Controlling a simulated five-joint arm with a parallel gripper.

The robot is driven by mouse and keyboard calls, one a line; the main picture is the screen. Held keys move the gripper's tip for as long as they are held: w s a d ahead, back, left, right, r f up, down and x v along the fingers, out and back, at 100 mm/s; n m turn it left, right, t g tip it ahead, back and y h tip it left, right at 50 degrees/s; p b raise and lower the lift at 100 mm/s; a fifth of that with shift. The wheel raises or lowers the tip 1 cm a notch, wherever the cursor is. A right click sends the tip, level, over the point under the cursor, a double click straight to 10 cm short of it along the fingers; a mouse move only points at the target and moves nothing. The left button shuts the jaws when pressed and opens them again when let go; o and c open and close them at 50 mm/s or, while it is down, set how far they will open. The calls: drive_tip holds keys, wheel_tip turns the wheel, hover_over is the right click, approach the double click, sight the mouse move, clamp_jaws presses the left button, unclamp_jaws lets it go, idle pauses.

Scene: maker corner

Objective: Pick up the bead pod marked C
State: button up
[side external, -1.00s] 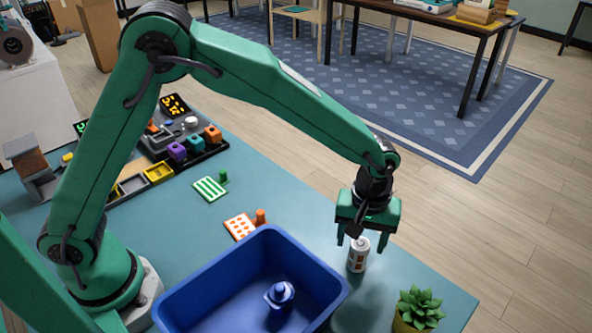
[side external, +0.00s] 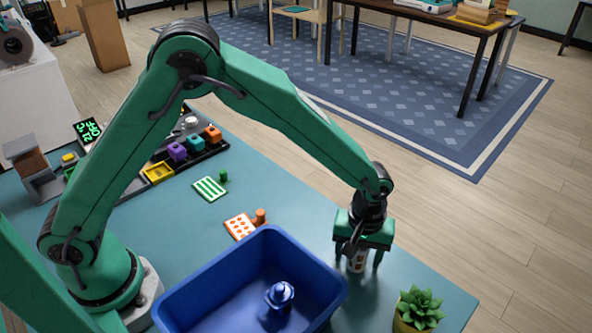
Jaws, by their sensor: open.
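A small white container (side external: 357,264) with brown-orange marks stands upright on the teal table, right of the blue bin. Its marks are too small to read, so I cannot tell whether it bears a C. My gripper (side external: 359,257) is open and low over it, with one finger at its left and one at its right. The gripper hides the container's top. A blue knobbed piece (side external: 279,296) sits inside the blue bin (side external: 185,307); I see no letter on it.
A potted succulent (side external: 420,306) stands at the table's front right. An orange dotted card (side external: 240,227) and a green striped card (side external: 209,188) lie behind the bin. A dark tray with colored blocks (side external: 196,142) is farther back. The table between the cards and gripper is clear.

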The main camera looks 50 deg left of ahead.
drive_tip(key=c, duration=1.1)
drive_tip(key=shift+r, duration=0.15)
wheel_tip(320, 180, up, 10)
drive_tip(key=shift+f, duration=0.1)
idle(0.5)
